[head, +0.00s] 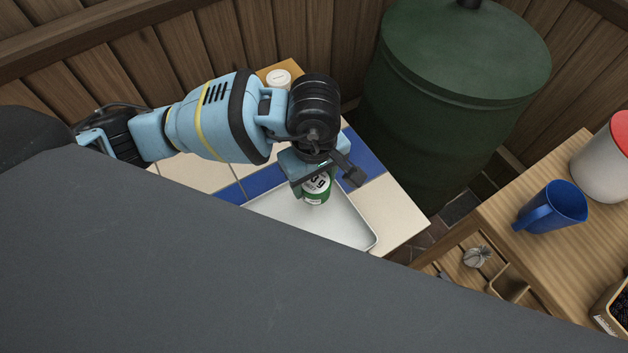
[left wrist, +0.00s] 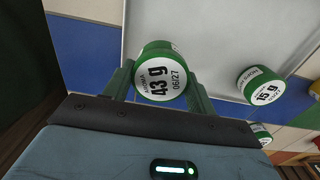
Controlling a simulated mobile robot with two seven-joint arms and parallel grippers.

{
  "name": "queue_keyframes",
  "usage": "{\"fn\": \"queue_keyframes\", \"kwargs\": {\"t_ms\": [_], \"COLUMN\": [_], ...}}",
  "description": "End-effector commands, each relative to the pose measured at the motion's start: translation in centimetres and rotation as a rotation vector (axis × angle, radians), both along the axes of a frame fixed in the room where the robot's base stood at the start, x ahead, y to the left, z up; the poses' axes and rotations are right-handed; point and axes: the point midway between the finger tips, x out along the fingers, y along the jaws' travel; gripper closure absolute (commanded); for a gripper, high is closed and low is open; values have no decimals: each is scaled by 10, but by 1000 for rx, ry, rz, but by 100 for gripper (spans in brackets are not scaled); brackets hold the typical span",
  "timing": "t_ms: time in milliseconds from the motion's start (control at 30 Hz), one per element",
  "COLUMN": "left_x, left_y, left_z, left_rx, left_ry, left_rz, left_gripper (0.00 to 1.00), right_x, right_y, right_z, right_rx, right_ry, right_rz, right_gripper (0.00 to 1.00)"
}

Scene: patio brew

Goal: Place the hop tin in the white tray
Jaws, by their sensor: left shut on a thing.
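My left gripper (head: 325,180) is shut on a green tin with a white label reading 43 g (head: 317,188). In the left wrist view this tin (left wrist: 161,75) sits between the fingertips of the gripper (left wrist: 160,85), label towards the camera. The white tray (head: 345,228) is a shallow rectangle on the tiled table, partly hidden by a dark grey surface in front. The tin is over the tray's far part in the head view; its height above the floor of the tray (left wrist: 225,35) is hard to tell. My right gripper is not in view.
A second green tin marked 15 g (left wrist: 262,87) shows near the tray's edge, with others partly visible beside it. A white-lidded container (head: 279,78) stands at the table's back. A large green barrel (head: 450,90) stands behind; a wooden bench holds a blue jug (head: 553,207).

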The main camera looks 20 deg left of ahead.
Motion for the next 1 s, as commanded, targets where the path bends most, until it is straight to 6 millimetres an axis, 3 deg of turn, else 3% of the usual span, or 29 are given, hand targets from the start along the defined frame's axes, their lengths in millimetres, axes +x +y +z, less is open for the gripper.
{"fn": "queue_keyframes", "kwargs": {"t_ms": [200,433,833,867,1000], "left_x": [10,7,8,8,8], "left_y": [3,3,3,3,3], "left_z": [-2,-34,-40,-40,-39], "left_rx": [-1,0,0,0,-1], "left_ry": [1,1,0,0,-1], "left_rz": [3,1,0,0,1], "left_gripper": [67,67,67,42,24], "right_x": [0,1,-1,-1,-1], "right_y": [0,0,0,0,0], "right_z": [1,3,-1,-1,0], "right_rx": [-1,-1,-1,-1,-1], "right_ry": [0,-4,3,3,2], "right_rz": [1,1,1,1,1], "right_gripper": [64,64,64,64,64]}}
